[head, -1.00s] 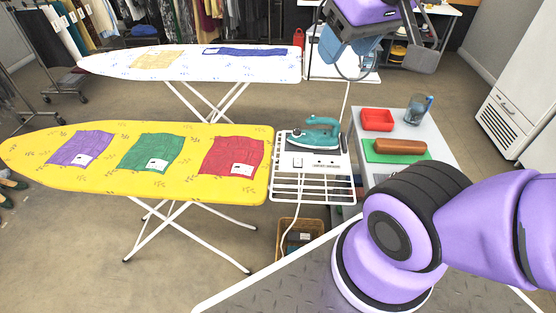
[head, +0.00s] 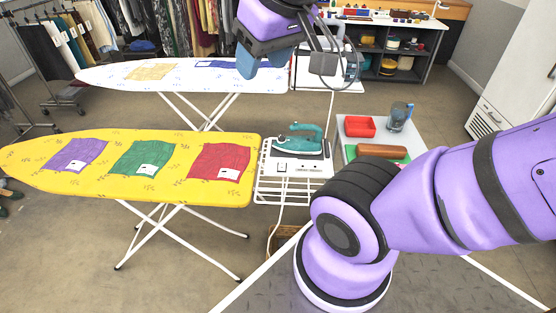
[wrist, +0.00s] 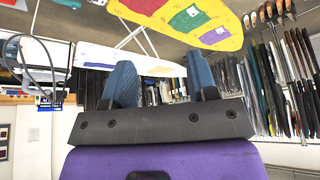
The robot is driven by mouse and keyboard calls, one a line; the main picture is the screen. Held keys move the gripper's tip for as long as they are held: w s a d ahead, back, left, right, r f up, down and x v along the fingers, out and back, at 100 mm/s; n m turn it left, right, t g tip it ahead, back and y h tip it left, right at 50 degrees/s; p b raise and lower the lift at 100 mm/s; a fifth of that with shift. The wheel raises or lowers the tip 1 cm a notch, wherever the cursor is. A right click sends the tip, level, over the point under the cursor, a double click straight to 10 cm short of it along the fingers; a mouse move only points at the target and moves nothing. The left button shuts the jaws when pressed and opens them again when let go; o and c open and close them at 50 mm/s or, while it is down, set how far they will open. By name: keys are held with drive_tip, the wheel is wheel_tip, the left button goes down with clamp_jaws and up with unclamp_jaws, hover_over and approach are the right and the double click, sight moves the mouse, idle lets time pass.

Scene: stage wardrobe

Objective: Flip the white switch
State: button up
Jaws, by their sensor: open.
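My gripper (head: 264,62) hangs high at the top of the head view, in front of the white ironing board. Its blue fingers are apart and empty; they also show open in the wrist view (wrist: 162,78). A white panel (head: 296,167) with small dark and pale parts and a tiny label lies on the wire iron rest (head: 292,190), beside the teal iron (head: 299,140). A white switch is too small to make out surely on it. My gripper is well above and behind this panel, apart from it. The wrist view does not show the panel.
The yellow ironing board (head: 70,187) carries purple, green and red cloths. The white ironing board (head: 110,78) stands behind. A white cord hangs from the rest.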

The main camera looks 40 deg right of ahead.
drive_tip(key=w+d+f+m+g, duration=0.1)
drive_tip(key=w+d+f, duration=0.15)
drive_tip(key=w, duration=0.35)
drive_tip(key=w+d+f+m+g, duration=0.1)
drive_tip(key=w+d+f+m, duration=0.15)
drive_tip(key=w, duration=0.25)
drive_tip(key=m+g, duration=0.3)
drive_tip(key=m, duration=0.3)
hover_over(282, 162)
wheel_tip(282, 162, down, 32)
wheel_tip(282, 162, down, 11)
drive_tip(key=shift+f, duration=0.15)
